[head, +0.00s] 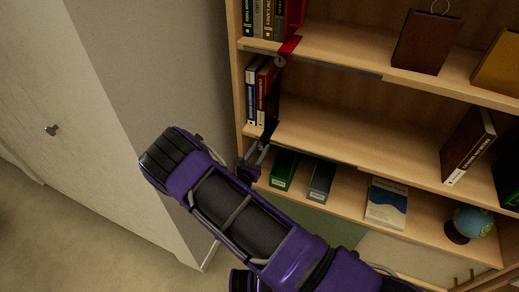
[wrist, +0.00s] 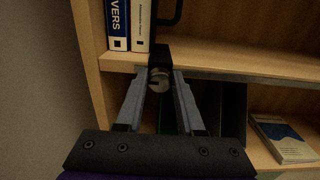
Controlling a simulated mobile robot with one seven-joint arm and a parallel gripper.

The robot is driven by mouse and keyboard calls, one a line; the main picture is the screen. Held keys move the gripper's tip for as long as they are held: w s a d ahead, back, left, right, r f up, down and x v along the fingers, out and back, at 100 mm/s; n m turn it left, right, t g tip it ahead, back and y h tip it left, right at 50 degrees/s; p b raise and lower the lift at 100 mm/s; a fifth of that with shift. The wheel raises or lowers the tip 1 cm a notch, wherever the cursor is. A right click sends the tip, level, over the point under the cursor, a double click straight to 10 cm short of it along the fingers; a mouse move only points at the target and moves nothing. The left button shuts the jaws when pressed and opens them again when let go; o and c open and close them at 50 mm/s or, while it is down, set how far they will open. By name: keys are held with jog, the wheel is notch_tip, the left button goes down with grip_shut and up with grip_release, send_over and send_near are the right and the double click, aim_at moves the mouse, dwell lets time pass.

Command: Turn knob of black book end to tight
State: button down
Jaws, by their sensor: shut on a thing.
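The black book end (wrist: 161,56) is clamped over the front edge of the middle shelf, next to upright books. Its upright plate also shows in the head view (head: 272,106). Its round metallic knob (wrist: 159,80) sits below the shelf edge, between my fingertips. My gripper (wrist: 160,78) comes from below and in front, with its two fingers shut on the sides of the knob. In the head view my gripper (head: 261,152) is small and partly hidden by my arm, and the knob cannot be made out.
A red book end (head: 289,46) with its own knob is clamped on the shelf above. A wall (head: 150,70) lies close to my arm's left.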

jog(key=m+b, duration=0.1)
jog(key=m, duration=0.3)
jog(key=shift+f+m+b, duration=0.1)
jog(key=shift+m+b, duration=0.2)
jog(key=shift+b, duration=0.05)
jog(key=m+b, duration=0.2)
jog(key=m, duration=0.3)
jog(key=shift+d+f, duration=0.1)
jog(key=m+b, duration=0.3)
jog(key=m, duration=0.2)
jog(key=shift+f+m+b, duration=0.1)
jog(key=shift+m+b, duration=1.15)
jog(key=shift+m, duration=0.45)
jog(key=c, duration=0.6)
grip_release()
jog(key=shift+o, duration=0.2)
